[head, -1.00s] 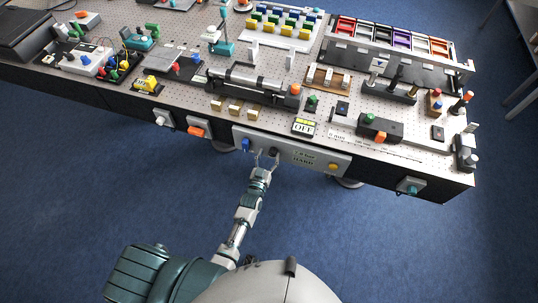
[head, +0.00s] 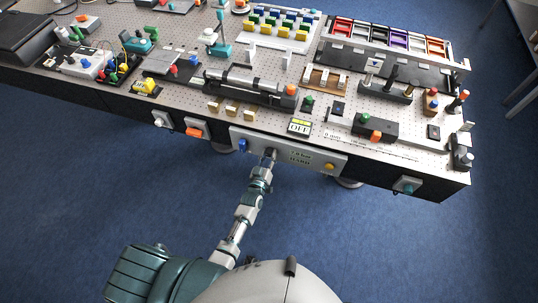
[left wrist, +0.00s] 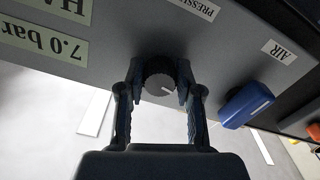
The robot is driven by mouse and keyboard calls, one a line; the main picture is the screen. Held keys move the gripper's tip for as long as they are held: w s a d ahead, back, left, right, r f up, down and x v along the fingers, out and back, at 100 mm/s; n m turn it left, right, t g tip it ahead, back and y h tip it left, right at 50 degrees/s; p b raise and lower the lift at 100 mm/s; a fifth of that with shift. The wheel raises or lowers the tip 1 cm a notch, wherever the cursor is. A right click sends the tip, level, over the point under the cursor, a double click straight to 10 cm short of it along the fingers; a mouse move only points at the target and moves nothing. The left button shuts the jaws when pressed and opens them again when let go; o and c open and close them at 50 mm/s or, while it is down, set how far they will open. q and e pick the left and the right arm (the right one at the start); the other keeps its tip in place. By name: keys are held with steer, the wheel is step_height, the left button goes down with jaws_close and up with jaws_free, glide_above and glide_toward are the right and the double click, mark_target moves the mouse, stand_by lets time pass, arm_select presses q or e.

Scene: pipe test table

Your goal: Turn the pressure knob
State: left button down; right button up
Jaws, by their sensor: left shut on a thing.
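The pressure knob (left wrist: 160,82) is black and ribbed with a white pointer line. In the head view my left gripper (head: 266,160) reaches the panel (head: 318,163) at the table's front edge and mostly hides the knob. A label (left wrist: 45,40) on the panel reads "7.0 bar". My right gripper is not in view.
A blue valve handle (left wrist: 247,104) marked "AIR" sits beside the knob, close to my left gripper; it also shows in the head view (head: 243,146). A yellow button (head: 329,167) is at the panel's right end. The perforated table (head: 200,130) above is crowded with test fixtures. The blue floor in front is clear.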

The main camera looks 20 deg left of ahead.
arm_select(q)
steer(key=shift+n, duration=1)
steer(key=c, duration=0.8)
jaws_free()
steer(key=shift+o, duration=0.2)
steer(key=s, duration=1.1)
steer(key=shift+s+a, duration=0.2)
steer(key=shift+s, duration=0.2)
steer(key=shift+f, duration=0.1)
